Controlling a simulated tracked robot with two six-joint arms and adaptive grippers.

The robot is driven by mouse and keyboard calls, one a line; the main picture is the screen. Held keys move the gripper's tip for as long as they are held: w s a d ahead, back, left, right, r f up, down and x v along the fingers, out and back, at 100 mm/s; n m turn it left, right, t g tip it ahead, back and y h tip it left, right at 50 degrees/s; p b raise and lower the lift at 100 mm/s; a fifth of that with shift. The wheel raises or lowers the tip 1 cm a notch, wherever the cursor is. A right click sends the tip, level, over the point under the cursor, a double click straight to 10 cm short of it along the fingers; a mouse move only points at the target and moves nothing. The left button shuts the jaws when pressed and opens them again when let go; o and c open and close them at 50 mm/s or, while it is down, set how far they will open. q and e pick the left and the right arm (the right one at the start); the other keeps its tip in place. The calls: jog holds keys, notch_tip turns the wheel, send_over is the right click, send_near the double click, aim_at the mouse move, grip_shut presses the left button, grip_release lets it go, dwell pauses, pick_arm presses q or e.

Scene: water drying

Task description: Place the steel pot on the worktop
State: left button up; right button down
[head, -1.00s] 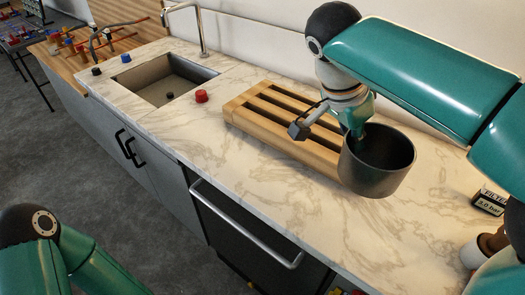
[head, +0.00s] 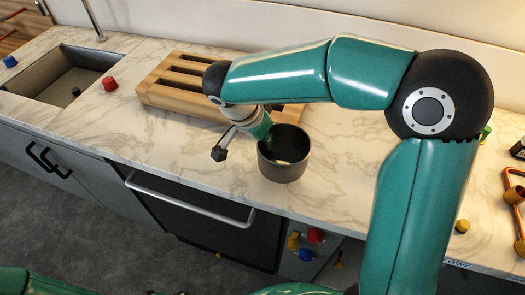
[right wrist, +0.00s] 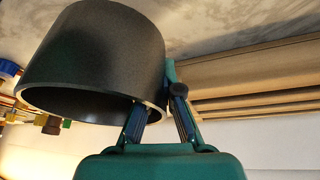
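The steel pot (head: 284,171) is a dark grey open cylinder, upright at the front of the marble worktop (head: 345,180), just in front of the slatted wooden rack. Whether its base touches the worktop is hard to tell. My right gripper (head: 268,143) reaches to the pot's left rim. In the right wrist view the pot (right wrist: 95,60) fills the upper left. The right gripper's fingers (right wrist: 160,108) straddle its wall, one inside and one outside, and appear shut on it; the inner fingertip is hidden. My left gripper is not in view.
The slatted wooden rack (head: 160,95) lies behind and left of the pot. A red knob (head: 110,84) and a sink (head: 62,80) are farther left. A yellow knob (head: 462,226) and an orange pipe frame (head: 513,190) are at the right. Worktop right of the pot is clear.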

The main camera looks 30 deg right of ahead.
aim_at(266, 150)
notch_tip(266, 150, down, 4)
jog(key=shift+r, duration=0.15)
jog(key=shift+f, duration=0.45)
jog(key=c, duration=1.3)
grip_release()
